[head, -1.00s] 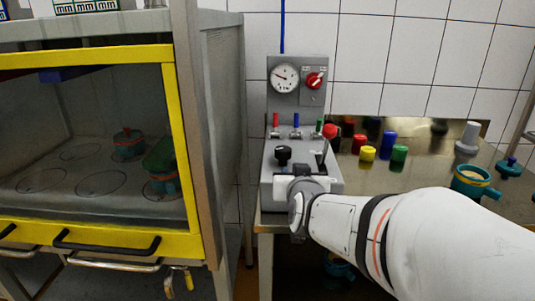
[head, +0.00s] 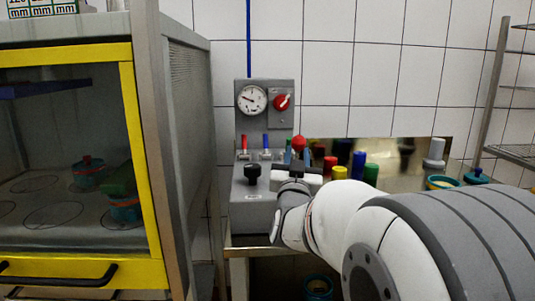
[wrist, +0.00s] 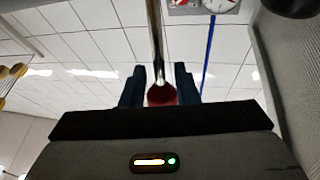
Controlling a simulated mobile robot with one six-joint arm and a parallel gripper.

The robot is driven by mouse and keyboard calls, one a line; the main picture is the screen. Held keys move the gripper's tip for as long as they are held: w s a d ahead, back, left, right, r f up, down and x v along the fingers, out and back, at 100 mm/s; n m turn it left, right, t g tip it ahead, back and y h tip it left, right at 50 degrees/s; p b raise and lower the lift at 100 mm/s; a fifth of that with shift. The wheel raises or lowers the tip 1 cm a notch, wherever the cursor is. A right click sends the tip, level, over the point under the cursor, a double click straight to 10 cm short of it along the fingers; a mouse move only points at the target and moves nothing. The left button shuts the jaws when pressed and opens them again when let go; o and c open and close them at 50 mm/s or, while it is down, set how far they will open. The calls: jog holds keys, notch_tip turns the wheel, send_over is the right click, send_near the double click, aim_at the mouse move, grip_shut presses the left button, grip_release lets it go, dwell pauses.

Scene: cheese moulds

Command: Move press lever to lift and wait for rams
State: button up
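The press (head: 255,210) is a grey unit on a bench, with a dial gauge (head: 252,99) and a red knob (head: 282,102) on its back panel. The press lever, with a red ball end (head: 299,143), stands up at the press's right side. My gripper (head: 298,174) is at that side, just below the ball in the head view. In the wrist view the lever's rod (wrist: 156,40) and red ball (wrist: 162,96) lie between my two dark fingers (wrist: 160,80). A gap shows beside the rod, so the fingers look open around it. Any contact with the ball is unclear.
Small red (head: 244,142) and blue (head: 266,142) handles stand behind the press's black knob (head: 252,172). Several coloured bottles, including a blue one (head: 359,165), stand right of my gripper. A yellow-framed cabinet (head: 130,150) is at the left. A wire rack (head: 515,152) is at the right.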

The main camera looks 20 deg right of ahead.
jog(key=shift+w+d+r, duration=0.25)
jog(key=shift+w, duration=0.3)
grip_shut()
